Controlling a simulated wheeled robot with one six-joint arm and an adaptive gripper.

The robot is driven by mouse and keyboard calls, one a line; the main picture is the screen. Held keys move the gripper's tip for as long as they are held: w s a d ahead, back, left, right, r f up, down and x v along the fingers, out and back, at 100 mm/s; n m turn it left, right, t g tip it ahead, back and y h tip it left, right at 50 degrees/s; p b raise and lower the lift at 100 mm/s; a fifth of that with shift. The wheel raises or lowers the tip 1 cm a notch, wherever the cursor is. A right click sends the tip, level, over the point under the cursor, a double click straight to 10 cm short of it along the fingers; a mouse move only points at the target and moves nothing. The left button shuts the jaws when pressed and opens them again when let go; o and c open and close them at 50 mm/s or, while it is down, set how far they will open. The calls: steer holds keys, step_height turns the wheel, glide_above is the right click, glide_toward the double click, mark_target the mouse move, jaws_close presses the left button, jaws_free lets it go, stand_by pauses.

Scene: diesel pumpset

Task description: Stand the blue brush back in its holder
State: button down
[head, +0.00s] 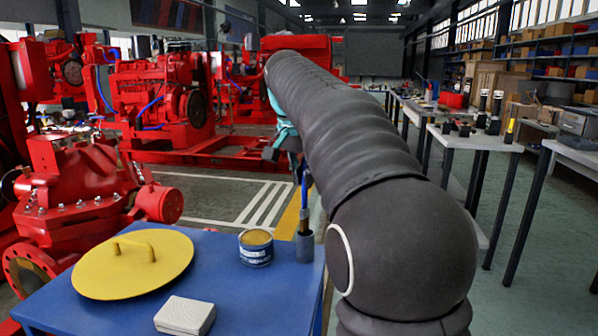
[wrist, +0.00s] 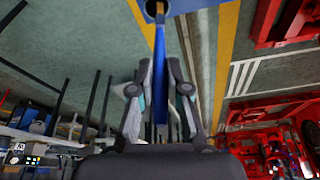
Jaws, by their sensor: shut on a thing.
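The blue brush (head: 304,192) is upright near the right edge of the blue table, its lower end at the mouth of the dark grey holder (head: 305,247). I cannot tell how far the brush is inside. My gripper (head: 296,157), partly hidden behind my arm, is shut on the upper part of the brush. In the wrist view the brush (wrist: 160,75) runs between the two fingers of my gripper (wrist: 158,90). The holder (wrist: 153,10) is cut off at the top edge there.
On the blue table (head: 240,305) are a yellow lid with a handle (head: 133,264), a tin (head: 256,248) left of the holder, and a white box (head: 185,315). A red pump (head: 85,195) stands at left. Open floor lies behind.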

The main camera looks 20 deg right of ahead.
mark_target(305, 209)
steer(key=shift+s+d+f, duration=0.1)
steer(key=shift+f, duration=0.7)
step_height(305, 209, down, 5)
steer(key=b, duration=0.4)
steer(key=shift+b, duration=0.4)
steer(key=shift+f+b, duration=0.3)
steer(key=shift+f, duration=0.15)
steer(key=c, duration=1.1)
jaws_free()
steer(key=shift+o, duration=0.2)
steer(key=v, duration=1.2)
